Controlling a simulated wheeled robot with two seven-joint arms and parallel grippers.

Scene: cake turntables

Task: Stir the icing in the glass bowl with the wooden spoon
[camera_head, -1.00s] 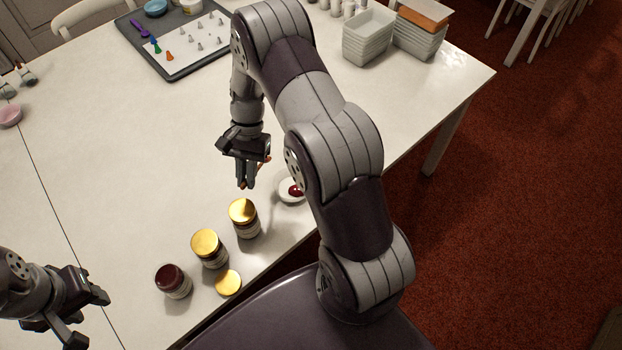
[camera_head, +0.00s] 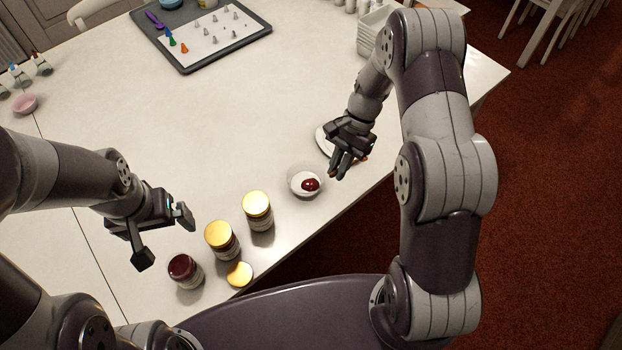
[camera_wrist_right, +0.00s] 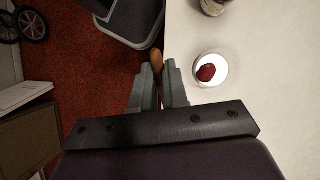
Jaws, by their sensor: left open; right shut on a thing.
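The glass bowl (camera_head: 296,190) stands near the table's front edge, holding white icing (camera_head: 299,180) with a dark red blob (camera_head: 311,185) on it. The bowl also shows in the right wrist view (camera_wrist_right: 224,82). My right gripper (camera_head: 341,172) is just right of the bowl, shut on the wooden spoon. The spoon (camera_wrist_right: 157,62) shows as a brown piece between the fingers in the right wrist view, beside the bowl and apart from it; much of it is hidden. My left gripper (camera_head: 165,237) is open and empty, left of the jars.
Two gold-lidded jars (camera_head: 257,211) (camera_head: 222,240) and a dark red jar (camera_head: 185,271) stand left of the bowl. A loose gold lid (camera_head: 239,274) lies before them. A white plate (camera_head: 322,139) is partly behind my right gripper. A grey tray (camera_head: 187,66) lies farther back. The table's middle is clear.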

